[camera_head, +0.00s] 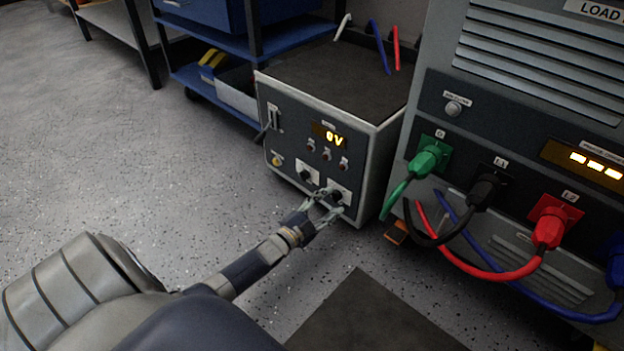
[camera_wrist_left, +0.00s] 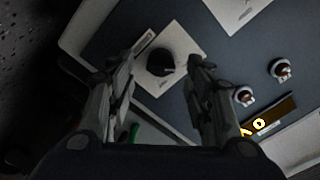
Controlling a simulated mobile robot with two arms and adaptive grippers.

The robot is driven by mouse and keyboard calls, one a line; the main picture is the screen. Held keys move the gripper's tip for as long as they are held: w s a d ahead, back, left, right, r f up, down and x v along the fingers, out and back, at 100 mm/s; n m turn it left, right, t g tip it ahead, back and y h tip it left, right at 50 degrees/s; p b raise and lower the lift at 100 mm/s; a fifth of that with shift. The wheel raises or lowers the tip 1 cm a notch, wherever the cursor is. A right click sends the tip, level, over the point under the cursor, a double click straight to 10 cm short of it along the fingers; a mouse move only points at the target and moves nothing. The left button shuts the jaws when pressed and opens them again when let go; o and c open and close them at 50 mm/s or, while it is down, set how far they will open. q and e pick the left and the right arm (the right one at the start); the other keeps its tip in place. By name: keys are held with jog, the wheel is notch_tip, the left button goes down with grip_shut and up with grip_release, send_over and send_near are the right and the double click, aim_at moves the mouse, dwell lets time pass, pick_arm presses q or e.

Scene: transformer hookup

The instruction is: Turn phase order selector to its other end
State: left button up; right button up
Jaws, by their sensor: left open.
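The selector knob (camera_wrist_left: 160,62) is black and round on a white plate. In the left wrist view it lies between the open fingers of my left gripper (camera_wrist_left: 161,68), with a gap on each side. In the head view this knob (camera_head: 337,195) is at the lower right of the transformer's front panel, and my left gripper (camera_head: 330,204) reaches it from the lower left. A second black knob on a white plate (camera_head: 307,175) sits to its left. The labels are too small to read, and the pointer direction is unclear. My right gripper is out of view.
The transformer box (camera_head: 385,150) has a lit display (camera_head: 333,136) reading 0V and several small buttons. The load cabinet (camera_head: 500,110) stands close on the right, with green, black, red and blue plugs and hanging cables. A blue cart (camera_head: 225,45) stands behind. Floor at left is clear.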

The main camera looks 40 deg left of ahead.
pick_arm(q)
jog(key=s, duration=1)
jog(key=shift+a, duration=0.4)
jog(key=shift+r, duration=0.1)
